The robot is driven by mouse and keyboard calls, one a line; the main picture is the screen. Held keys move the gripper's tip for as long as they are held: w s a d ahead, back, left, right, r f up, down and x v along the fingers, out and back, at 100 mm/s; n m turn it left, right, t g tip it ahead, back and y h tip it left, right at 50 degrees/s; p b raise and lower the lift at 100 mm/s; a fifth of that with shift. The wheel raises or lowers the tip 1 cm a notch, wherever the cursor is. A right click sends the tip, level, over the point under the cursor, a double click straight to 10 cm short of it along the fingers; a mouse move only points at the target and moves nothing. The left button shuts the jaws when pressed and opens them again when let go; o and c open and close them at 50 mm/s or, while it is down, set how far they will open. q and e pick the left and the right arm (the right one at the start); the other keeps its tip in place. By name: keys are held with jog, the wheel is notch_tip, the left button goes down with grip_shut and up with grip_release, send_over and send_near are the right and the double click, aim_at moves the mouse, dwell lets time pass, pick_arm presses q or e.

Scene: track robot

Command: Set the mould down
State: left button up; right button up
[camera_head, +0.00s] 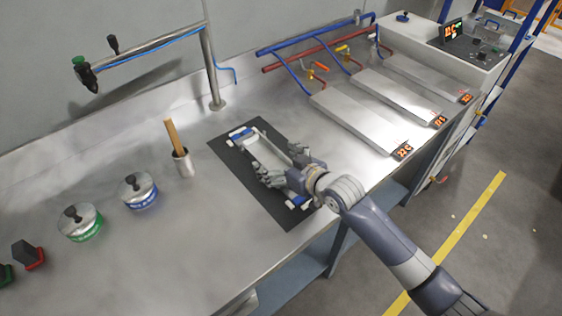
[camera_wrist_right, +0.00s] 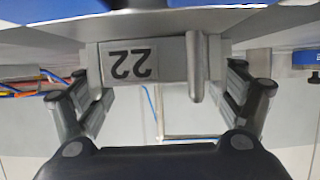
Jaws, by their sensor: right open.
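The mould (camera_head: 264,148) is a long silver tray-like piece with blue and white ends. It lies on a black mat (camera_head: 236,168) on the steel bench. My right gripper (camera_head: 272,173) is over its nearer half and hides part of it. In the right wrist view, the open fingers of my right gripper (camera_wrist_right: 165,95) stand apart on either side of a grey block of the mould marked 22 (camera_wrist_right: 130,63), which appears upside down. Gaps show between the fingers and the block. My left gripper is not in view.
Several flat metal plates with red displays (camera_head: 360,118) lie to the right. A post with a blue hose (camera_head: 212,70) rises behind.

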jog(key=v, duration=1.2)
jog(key=shift+b, duration=0.3)
